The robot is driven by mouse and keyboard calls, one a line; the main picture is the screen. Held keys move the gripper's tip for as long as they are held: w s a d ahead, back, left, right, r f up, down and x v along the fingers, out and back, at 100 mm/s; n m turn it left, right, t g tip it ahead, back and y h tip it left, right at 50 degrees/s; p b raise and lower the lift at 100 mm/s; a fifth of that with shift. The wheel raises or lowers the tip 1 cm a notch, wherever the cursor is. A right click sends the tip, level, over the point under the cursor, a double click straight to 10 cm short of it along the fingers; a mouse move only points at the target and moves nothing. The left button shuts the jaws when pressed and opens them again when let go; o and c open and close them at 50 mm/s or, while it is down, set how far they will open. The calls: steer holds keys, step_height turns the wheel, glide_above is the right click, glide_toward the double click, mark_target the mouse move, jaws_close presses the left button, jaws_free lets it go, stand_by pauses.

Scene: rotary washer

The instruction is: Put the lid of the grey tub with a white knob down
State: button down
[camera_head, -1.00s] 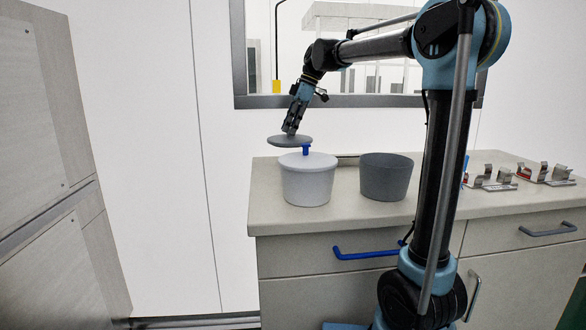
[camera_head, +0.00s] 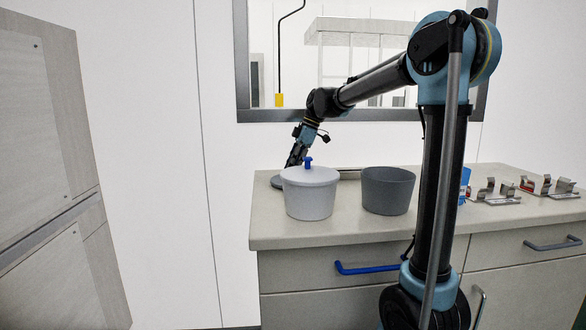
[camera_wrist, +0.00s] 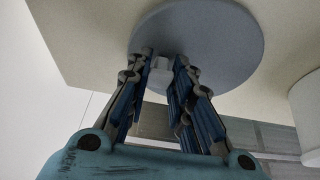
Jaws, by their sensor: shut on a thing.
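The grey lid (camera_head: 276,182) shows at the counter's far left, mostly hidden behind the white tub. In the wrist view the lid (camera_wrist: 215,45) is a flat grey disc with a white knob (camera_wrist: 160,64). My gripper (camera_head: 293,162) is shut on this knob; its fingers also show in the wrist view (camera_wrist: 165,58). The lid is low, on or just above the counter; I cannot tell if it touches. The dark grey tub (camera_head: 388,195) stands open to the right, apart from the lid.
The white tub (camera_head: 310,200) with a white lid and blue knob (camera_head: 308,162) stands just in front of my gripper. Metal fixtures (camera_head: 495,192) stand on the counter (camera_head: 460,222) at right. A window frame (camera_head: 350,115) is on the wall behind.

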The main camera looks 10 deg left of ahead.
steer(key=c, duration=1.4)
jaws_free()
steer(key=v, duration=1.2)
